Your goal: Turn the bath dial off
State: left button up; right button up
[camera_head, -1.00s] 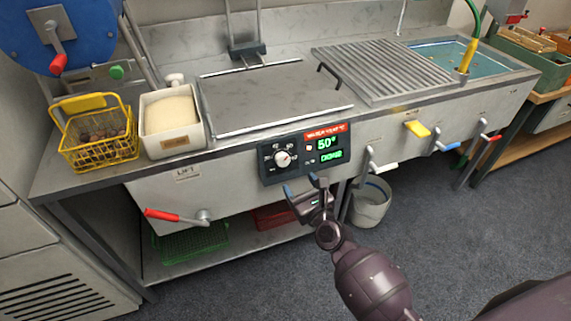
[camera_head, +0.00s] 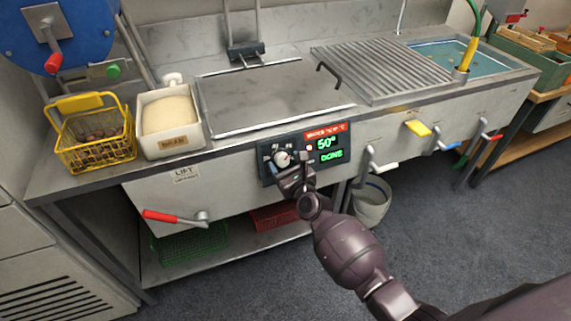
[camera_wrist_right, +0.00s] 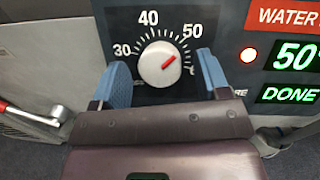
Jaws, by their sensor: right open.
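The bath dial is a round white knob (camera_head: 282,158) with a red pointer on a dark control panel (camera_head: 330,165). In the right wrist view the dial (camera_wrist_right: 160,64) has its pointer turned to the upper right, towards the 50 mark. My right gripper (camera_head: 287,164) is in front of the panel at the dial. In the right wrist view its two blue fingers (camera_wrist_right: 165,80) are open, one on either side of the dial, with gaps between them and the knob. My left gripper is not in view.
The panel display (camera_head: 330,144) reads 50° and DONE, with a lit red lamp (camera_wrist_right: 248,55) beside it. A red-handled lever (camera_head: 165,216) is at the lower left. A lid (camera_head: 270,95) covers the bath above. A yellow basket (camera_head: 95,150) stands at left.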

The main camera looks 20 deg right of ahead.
jog(key=c, duration=0.9)
jog(key=shift+n, duration=0.3)
